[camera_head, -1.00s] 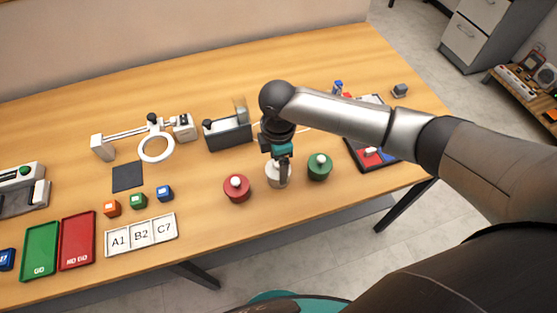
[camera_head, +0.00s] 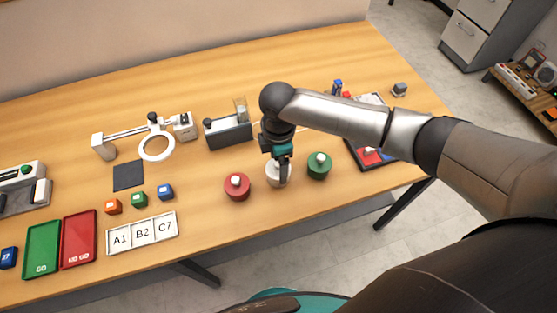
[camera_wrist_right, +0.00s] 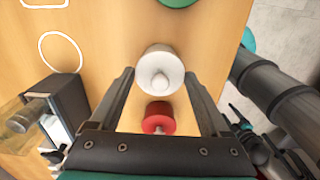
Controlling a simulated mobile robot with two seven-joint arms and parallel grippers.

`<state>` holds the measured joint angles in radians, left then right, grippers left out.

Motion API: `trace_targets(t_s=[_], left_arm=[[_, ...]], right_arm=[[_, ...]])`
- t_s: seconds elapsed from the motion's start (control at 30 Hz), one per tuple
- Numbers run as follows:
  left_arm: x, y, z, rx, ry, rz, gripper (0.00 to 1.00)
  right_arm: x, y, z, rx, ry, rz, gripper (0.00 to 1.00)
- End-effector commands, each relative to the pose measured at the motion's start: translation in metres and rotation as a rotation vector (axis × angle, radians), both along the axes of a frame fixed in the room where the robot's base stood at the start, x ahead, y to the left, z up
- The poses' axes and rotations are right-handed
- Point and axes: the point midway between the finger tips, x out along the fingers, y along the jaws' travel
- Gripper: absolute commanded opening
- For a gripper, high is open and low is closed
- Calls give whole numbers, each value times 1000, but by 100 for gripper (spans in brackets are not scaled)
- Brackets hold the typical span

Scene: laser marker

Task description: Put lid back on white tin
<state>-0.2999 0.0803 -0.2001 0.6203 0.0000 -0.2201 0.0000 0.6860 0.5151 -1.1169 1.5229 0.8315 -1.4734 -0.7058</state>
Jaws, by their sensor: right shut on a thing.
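The white tin (camera_head: 271,177) stands on the table between the red and green tins, partly hidden by my right gripper (camera_head: 284,172). In the right wrist view, the white lid (camera_wrist_right: 161,63) with its round knob shows between the fingertips of my right gripper (camera_wrist_right: 160,77). The fingers are shut on the lid's sides. The lid is over the tin, and I cannot tell whether it is fully seated. My left gripper is not in view.
The red tin (camera_head: 237,187) stands close on the left and the green tin (camera_head: 319,167) close on the right. A grey box (camera_head: 229,133) is behind. Several small cubes and a labelled tray (camera_head: 142,233) lie left. The table in front is clear.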

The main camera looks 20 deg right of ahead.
Motion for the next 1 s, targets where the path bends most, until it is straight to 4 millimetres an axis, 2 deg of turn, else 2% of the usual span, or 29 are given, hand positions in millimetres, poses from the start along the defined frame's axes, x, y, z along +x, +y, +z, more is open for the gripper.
trace_targets(t_s=[1.0], left_arm=[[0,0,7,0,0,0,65]], right_arm=[[0,0,0,0,0,0,29]])
